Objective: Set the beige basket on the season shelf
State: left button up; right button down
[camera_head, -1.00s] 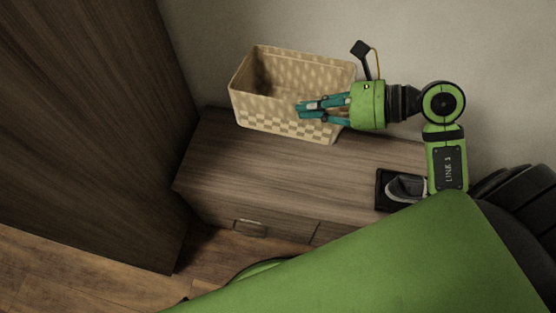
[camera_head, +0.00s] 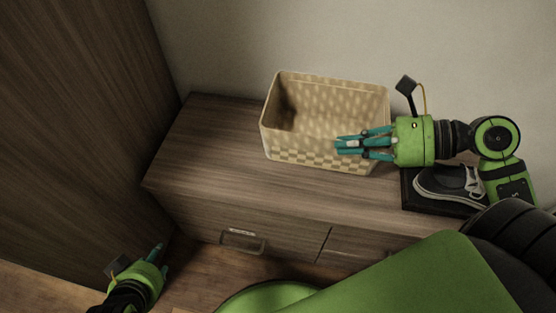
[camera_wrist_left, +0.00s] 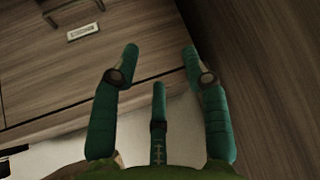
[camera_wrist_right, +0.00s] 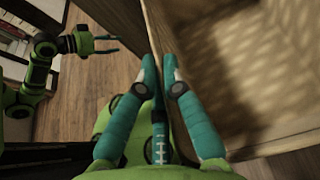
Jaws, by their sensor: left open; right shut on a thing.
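The beige woven basket (camera_head: 325,155) is open-topped and looks empty, over the wooden cabinet top (camera_head: 215,150). I cannot tell whether it touches the surface. I cannot identify the season shelf.
A dark shoe (camera_head: 450,182) stands on a black tray (camera_head: 425,203) at the cabinet's right. A tall wooden panel (camera_head: 75,110) rises at the left. Drawers have a handle (camera_head: 240,243) and a small label (camera_head: 242,231), unreadable. The cabinet top left of the basket is clear.

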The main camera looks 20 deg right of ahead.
aim_at(292, 144)
jog(key=w+a+f, duration=0.2)
jog(key=w, duration=0.1)
jog(key=w+a+f+b, duration=0.1)
jog(key=w+a+f, duration=0.1)
jog(key=w+f, duration=0.1)
jog(key=w+a+f+b, duration=0.1)
jog(key=w+a+f, duration=0.1)
jog(key=shift+w+f, duration=0.2)
jog(key=shift+w, duration=0.2)
jog(key=shift+w+a+f, duration=0.3)
pick_arm(q)
jog(key=w+d+r+m+t+h+b, duration=0.1)
jog(key=w+d+r+t+h, duration=0.1)
jog(key=r+t, duration=0.3)
jog(key=w+d+r+t+h, duration=0.2)
jog(key=w+d+r+t, duration=0.2)
jog(key=r, duration=0.9)
jog(key=shift+w+d+r+m+t+h+b, duration=0.3)
jog(key=shift+m+t+b, duration=0.1)
jog(key=shift+t, duration=0.7)
pick_arm(e)
jog(key=shift+f, duration=1.95)
pick_arm(q)
jog(key=shift+s, duration=0.1)
